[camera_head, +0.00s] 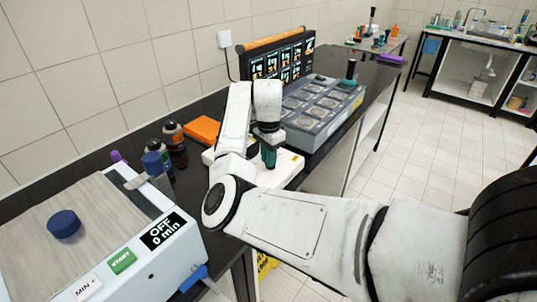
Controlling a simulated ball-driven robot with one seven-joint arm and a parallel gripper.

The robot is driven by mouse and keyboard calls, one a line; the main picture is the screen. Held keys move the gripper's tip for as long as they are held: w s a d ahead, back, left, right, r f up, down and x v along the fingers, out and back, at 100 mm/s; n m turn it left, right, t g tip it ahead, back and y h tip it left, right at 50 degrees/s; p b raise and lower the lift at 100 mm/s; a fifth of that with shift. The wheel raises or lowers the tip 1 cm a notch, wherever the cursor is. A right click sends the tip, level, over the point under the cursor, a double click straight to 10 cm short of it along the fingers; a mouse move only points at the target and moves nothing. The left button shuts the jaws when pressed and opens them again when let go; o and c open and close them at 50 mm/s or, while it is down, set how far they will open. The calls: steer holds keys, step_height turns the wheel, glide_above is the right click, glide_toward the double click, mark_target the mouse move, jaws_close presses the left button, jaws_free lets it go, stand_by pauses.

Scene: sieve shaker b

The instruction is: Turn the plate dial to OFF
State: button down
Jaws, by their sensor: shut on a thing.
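A low white plate unit (287,178) sits on the black bench in the middle of the view, partly behind my arm. My gripper (268,156) points down over it. It is shut on a dark teal piece (269,158) at the unit, which may be the plate dial. The dial's marks and where it points are hidden or too small to read.
A sieve shaker (125,225) at the front left shows OFF and 0 min. The floor at right is clear.

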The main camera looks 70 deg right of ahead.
stand_by(0.3)
steer(key=c, duration=1.1)
jaws_free()
steer(key=shift+r, duration=0.15)
step_height(320, 180, up, 11)
steer(key=b, duration=0.1)
steer(key=shift+f, duration=0.2)
